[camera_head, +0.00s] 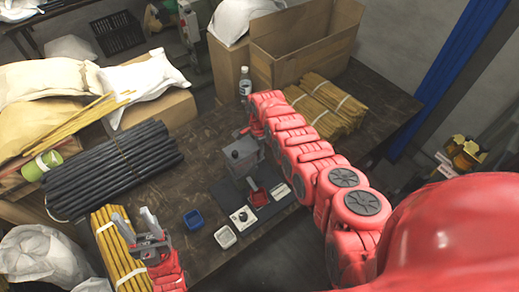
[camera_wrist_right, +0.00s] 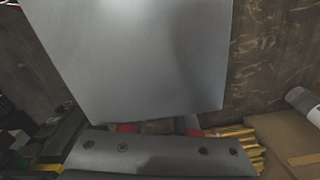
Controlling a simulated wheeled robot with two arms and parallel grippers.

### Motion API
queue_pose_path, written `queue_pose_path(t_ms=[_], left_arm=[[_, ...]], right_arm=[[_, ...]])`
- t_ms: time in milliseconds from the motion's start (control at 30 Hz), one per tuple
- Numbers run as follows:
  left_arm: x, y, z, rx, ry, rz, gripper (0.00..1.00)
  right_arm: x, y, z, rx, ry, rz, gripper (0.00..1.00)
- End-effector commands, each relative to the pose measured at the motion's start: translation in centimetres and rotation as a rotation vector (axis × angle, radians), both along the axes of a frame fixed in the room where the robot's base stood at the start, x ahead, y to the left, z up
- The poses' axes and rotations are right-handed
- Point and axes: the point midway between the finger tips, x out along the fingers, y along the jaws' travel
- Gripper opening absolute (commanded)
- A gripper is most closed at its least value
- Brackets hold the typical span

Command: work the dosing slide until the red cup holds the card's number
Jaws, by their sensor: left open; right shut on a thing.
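The grey dosing device (camera_head: 241,157) stands on a dark base plate in the middle of the table. The red cup (camera_head: 258,197) sits in front of it; its contents are too small to tell. A white card with a dark round mark (camera_head: 242,217) lies left of the cup; I cannot read a number. My right gripper (camera_head: 249,132) is at the far right side of the device, shut on what seems to be the dosing slide; the grip is mostly hidden. A large grey face (camera_wrist_right: 140,55) fills the right wrist view. My left gripper (camera_head: 146,224) is open and empty at the front left.
A light-coloured piece (camera_head: 281,191) lies right of the cup. Black rods (camera_head: 115,165) and yellow rods (camera_head: 118,250) lie on the left. A bottle (camera_head: 245,83) and cardboard box (camera_head: 300,50) stand behind.

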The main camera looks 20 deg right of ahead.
Motion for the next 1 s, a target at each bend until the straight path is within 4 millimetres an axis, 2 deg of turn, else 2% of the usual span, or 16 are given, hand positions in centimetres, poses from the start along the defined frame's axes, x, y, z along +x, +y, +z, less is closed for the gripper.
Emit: queue_pose_path(t_ms=[167, 400, 700, 733, 767, 800, 1000], left_arm=[[0.0, 0.0, -0.7, 0.0, 0.0, 0.0, 0.5], [0.0, 0.0, -3.7, 0.0, 0.0, 0.0, 0.5], [0.0, 0.0, -3.5, 0.0, 0.0, 0.0, 0.5], [0.0, 0.0, -3.5, 0.0, 0.0, 0.0, 0.5], [0.0, 0.0, -3.5, 0.0, 0.0, 0.0, 0.5], [0.0, 0.0, -3.5, 0.0, 0.0, 0.0, 0.5], [0.0, 0.0, -3.5, 0.0, 0.0, 0.0, 0.5]], right_arm=[[0.3, -0.5, -0.2, -0.001, -0.003, -0.001, 0.0], [1.4, -3.4, -0.4, -0.003, -0.007, -0.003, 0.0], [1.5, -3.9, 0.2, -0.004, -0.006, -0.002, 0.0], [1.5, -3.9, 0.2, -0.004, -0.006, -0.002, 0.32], [1.5, -3.9, 0.2, -0.004, -0.006, -0.002, 0.37], [1.5, -3.9, 0.2, -0.004, -0.005, -0.002, 0.41], [1.4, -3.8, 0.1, -0.002, -0.003, -0.001, 0.41]])
